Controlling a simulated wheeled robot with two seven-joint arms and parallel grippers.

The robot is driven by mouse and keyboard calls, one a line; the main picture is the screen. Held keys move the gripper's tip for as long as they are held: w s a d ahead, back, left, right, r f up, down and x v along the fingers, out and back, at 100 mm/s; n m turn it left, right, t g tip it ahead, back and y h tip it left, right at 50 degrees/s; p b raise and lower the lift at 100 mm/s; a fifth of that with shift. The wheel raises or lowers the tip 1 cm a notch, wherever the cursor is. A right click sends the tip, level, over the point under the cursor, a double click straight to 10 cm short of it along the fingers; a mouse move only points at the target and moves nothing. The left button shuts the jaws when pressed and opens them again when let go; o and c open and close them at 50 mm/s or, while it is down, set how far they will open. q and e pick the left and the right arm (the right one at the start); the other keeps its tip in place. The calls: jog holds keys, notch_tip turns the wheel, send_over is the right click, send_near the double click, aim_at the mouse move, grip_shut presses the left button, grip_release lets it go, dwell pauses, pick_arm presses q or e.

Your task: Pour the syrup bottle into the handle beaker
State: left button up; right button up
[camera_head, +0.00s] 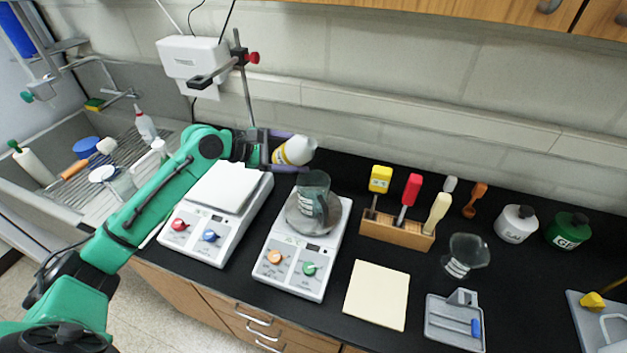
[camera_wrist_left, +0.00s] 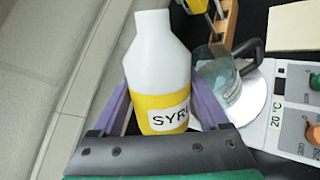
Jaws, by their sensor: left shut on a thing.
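The syrup bottle (camera_head: 294,151) is white with a yellow label, and its label shows "SYR" in the left wrist view (camera_wrist_left: 160,85). My left gripper (camera_head: 285,150) is shut on it, with the purple fingers (camera_wrist_left: 162,105) on both sides of the bottle. The bottle is held tilted, its white top toward the right in the head view, above and just behind the handle beaker. The handle beaker (camera_head: 313,191) is clear grey glass with a dark handle and stands on the round plate of the right hotplate (camera_head: 289,281). It also shows in the left wrist view (camera_wrist_left: 222,75). My right gripper is not in view.
A second hotplate (camera_head: 211,237) stands to the left, beside the sink. A retort stand (camera_head: 246,95) rises behind. A wooden rack (camera_head: 397,231) with coloured-handled tools, a glass beaker (camera_head: 466,255) and a cream pad (camera_head: 377,295) are to the right.

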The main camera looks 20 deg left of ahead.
pick_arm(q)
jog(key=shift+w+a+r+m+y, duration=0.25)
jog(key=shift+a+r+m+y, duration=0.05)
jog(key=shift+m+y, duration=0.35)
jog(key=shift+a+r+m+y, duration=0.2)
jog(key=shift+r+m+y, duration=0.25)
jog(key=shift+r+y, duration=0.2)
jog(key=shift+a+f+m+t+y, duration=0.1)
jog(key=shift+f+m+t+y, duration=0.2)
jog(key=shift+y, duration=0.2)
jog(key=shift+w+a+f+m+y, duration=0.1)
jog(key=shift+a+f+m+y, duration=0.1)
jog(key=shift+f+m+y, duration=0.6)
dwell(0.8)
jog(key=shift+f+t+y, duration=0.3)
jog(key=shift+f+t, duration=0.05)
jog(key=shift+t, duration=0.05)
dwell(2.1)
